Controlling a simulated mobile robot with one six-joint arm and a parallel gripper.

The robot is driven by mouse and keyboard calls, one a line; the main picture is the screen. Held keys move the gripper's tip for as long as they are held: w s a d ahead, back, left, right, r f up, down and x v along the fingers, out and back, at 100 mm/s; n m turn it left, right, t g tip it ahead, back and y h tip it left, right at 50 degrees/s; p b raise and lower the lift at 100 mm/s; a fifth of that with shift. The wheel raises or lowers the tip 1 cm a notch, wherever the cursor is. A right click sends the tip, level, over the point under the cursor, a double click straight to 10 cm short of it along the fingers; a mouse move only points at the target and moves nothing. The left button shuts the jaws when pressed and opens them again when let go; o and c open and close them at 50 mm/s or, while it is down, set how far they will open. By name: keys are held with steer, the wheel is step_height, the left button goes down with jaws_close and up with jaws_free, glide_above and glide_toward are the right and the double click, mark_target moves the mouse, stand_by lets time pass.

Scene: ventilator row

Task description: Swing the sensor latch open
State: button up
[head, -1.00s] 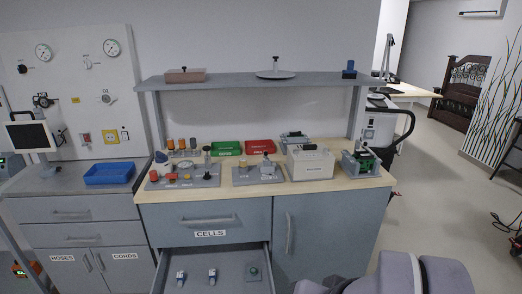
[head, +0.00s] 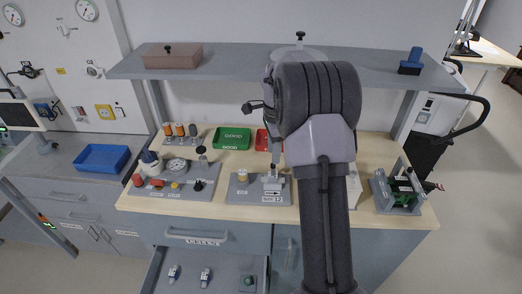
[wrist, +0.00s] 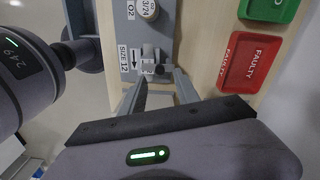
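A grey plate (head: 250,197) on the wooden counter carries a small pale latch fitting (head: 273,181) beside a "SIZE 12" label and an arrow. The latch fitting (wrist: 150,56) also shows in the wrist view, with a dark pin or knob at its near side. My gripper (wrist: 161,77) is open, its two fingers apart and pointing at the fitting. The fingertips are close to it; I cannot tell whether they touch it. In the head view my arm covers the counter just right of the plate, and the latch's exact position is too small to tell.
A round cream knob (wrist: 148,9) stands on the same plate. A red FAULTY tray (wrist: 250,62) and green GOOD tray (head: 233,138) lie behind. A board of knobs (head: 175,180) is left, a green-topped fixture (head: 401,191) right. An overhead shelf (head: 225,69) and open drawer (head: 205,270) flank the counter.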

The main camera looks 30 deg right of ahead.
mark_target(273, 167)
step_height(273, 167, down, 5)
steer(key=shift+r+b, duration=0.2)
steer(key=shift+b, duration=0.35)
jaws_close()
steer(key=shift+r, duration=0.1)
